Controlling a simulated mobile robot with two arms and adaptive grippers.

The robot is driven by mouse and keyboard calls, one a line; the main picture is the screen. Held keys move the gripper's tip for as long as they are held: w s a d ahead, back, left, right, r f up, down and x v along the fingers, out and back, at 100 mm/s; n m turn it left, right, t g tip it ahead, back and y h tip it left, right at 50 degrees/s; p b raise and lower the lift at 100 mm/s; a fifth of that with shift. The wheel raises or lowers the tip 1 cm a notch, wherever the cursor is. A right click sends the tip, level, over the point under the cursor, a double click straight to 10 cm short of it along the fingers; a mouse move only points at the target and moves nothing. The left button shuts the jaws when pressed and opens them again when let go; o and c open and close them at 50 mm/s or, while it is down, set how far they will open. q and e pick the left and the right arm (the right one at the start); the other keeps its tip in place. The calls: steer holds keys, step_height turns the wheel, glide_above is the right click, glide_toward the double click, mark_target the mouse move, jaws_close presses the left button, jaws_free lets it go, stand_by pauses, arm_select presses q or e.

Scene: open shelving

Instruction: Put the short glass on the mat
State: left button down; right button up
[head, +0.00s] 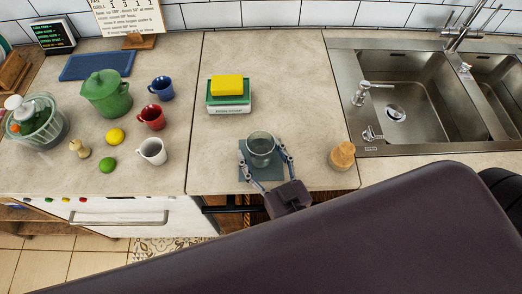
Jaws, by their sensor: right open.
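The short glass (261,144) is clear and upright. It appears to stand on the small blue-grey square mat (244,173) near the counter's front edge. My right gripper (263,153) is open, with one finger at each side of the glass. I cannot tell whether the fingers touch it. The gripper's body hides part of the mat's front. My left gripper is not in view.
A yellow block on a green and white box (229,108) stands behind the mat. A wooden-topped jar (342,156) is to the right, before the sink (415,105). Mugs, fruit and a green pot (107,95) are left. Counter between is clear.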

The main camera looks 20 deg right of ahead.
steer(key=shift+r, duration=0.1)
steer(key=s+d+b, duration=0.1)
steer(key=s+b, duration=0.1)
steer(key=s, duration=1)
steer(key=shift+d+r, duration=0.15)
steer(key=shift+r, duration=0.25)
